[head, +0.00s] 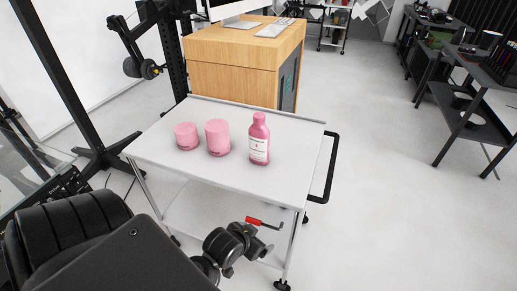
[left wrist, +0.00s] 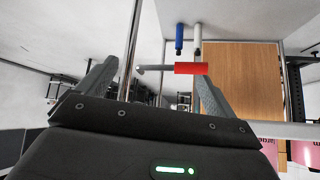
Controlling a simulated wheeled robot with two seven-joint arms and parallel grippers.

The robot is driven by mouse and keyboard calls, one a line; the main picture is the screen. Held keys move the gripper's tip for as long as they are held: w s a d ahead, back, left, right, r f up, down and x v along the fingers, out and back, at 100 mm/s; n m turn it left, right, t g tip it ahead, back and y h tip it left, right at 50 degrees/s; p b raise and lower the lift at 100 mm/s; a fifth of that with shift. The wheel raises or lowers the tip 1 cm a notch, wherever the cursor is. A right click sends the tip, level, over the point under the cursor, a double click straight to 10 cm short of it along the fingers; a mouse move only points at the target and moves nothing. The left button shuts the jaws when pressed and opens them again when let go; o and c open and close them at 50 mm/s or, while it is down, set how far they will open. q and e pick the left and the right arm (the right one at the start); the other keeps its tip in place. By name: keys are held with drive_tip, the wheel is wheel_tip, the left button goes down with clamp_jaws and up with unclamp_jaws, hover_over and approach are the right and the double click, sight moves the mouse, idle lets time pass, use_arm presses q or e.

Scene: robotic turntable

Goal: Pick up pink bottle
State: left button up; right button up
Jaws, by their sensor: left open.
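The pink bottle (head: 259,139) stands upright on the white cart top (head: 190,115), right of two pink jars (head: 217,137) (head: 187,136). It has a narrow neck and a white label. My left gripper (head: 270,236) is below and in front of the cart's near edge, apart from the bottle. Its fingers are spread in the left wrist view (left wrist: 155,72). A red cylinder on a grey rod (left wrist: 190,68) shows near the right finger there. Pink patches (left wrist: 303,153) show at that view's lower right; I cannot tell which item they are. My right gripper is not in view.
The cart has a black handle (head: 329,170) on its right side. A wooden desk (head: 235,62) stands behind it. Dark workbenches (head: 470,115) stand at the far right. A black frame stands at the left. The floor right of the cart is clear.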

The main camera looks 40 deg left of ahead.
use_arm(q)
drive_tip(key=w+a+r+n+t+y, duration=0.2)
drive_tip(key=w+a+r+t, duration=0.3)
drive_tip(key=r, duration=0.5)
drive_tip(key=n+t+y, duration=0.3)
drive_tip(key=y, duration=0.1)
approach(257, 139)
drive_tip(key=w, duration=0.1)
drive_tip(key=shift+a+f+p+x, duration=0.1)
drive_tip(key=shift+p+x, duration=0.2)
drive_tip(key=shift+x, duration=1.15)
drive_tip(key=shift+a+f+p+x, duration=0.15)
drive_tip(key=shift+p+x, duration=0.15)
drive_tip(key=shift+x, duration=1.2)
drive_tip(key=x, duration=0.1)
drive_tip(key=p+x, duration=0.1)
drive_tip(key=x, duration=0.2)
drive_tip(key=shift+w+r+p, duration=0.25)
drive_tip(key=shift+p, duration=0.15)
drive_tip(key=shift+w+a, duration=0.15)
drive_tip(key=shift+w, duration=0.1)
drive_tip(key=shift+t, duration=0.3)
drive_tip(key=shift+c, duration=0.4)
drive_tip(key=c, duration=1.2)
